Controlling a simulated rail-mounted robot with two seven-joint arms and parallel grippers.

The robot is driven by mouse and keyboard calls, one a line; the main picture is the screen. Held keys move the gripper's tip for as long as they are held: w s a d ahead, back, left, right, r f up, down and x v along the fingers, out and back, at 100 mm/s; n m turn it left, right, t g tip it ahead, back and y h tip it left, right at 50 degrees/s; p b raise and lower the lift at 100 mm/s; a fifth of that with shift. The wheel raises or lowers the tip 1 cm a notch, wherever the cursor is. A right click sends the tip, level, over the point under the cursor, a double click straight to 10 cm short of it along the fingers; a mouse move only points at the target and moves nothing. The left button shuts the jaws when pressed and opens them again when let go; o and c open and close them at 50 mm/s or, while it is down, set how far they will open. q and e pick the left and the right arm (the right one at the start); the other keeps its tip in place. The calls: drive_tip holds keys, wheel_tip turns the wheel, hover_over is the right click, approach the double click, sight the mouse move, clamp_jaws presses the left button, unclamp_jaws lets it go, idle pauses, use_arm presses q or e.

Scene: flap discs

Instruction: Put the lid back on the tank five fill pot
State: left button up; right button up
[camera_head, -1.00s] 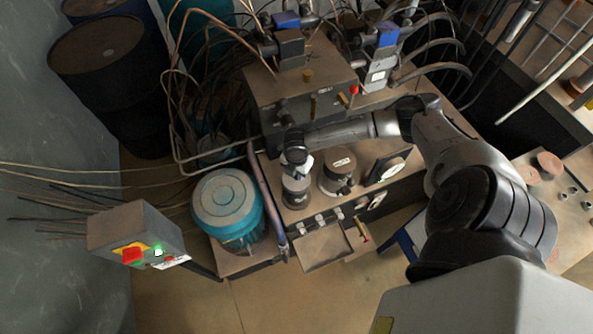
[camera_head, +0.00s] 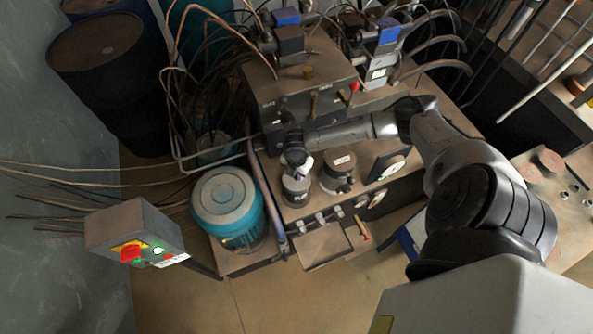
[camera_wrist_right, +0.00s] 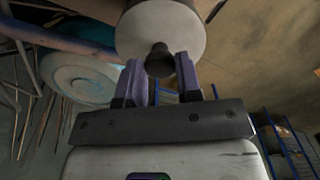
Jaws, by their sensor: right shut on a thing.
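My right gripper (camera_head: 301,170) reaches down over the left one of two dark round pots (camera_head: 297,192) on the machine's top. In the right wrist view its purple fingers (camera_wrist_right: 160,75) are shut on the dark knob (camera_wrist_right: 159,58) of a pale round lid (camera_wrist_right: 160,28). The gripper covers part of the pot's top in the head view. I cannot tell whether the lid touches the pot's rim or is just above it. My left gripper is not in view.
A second dark pot (camera_head: 337,172) with a label stands close on the right. A gauge (camera_head: 395,169) is further right. The valve block (camera_head: 300,88) rises behind, with hoses around it. A blue motor (camera_head: 228,205) stands at the left, and a control box (camera_head: 133,235) beyond it.

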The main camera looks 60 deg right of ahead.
drive_tip(key=shift+f, duration=0.45)
drive_tip(key=o, duration=1.6)
drive_tip(key=shift+r, duration=0.1)
wheel_tip(320, 180, up, 6)
drive_tip(key=p, duration=0.6)
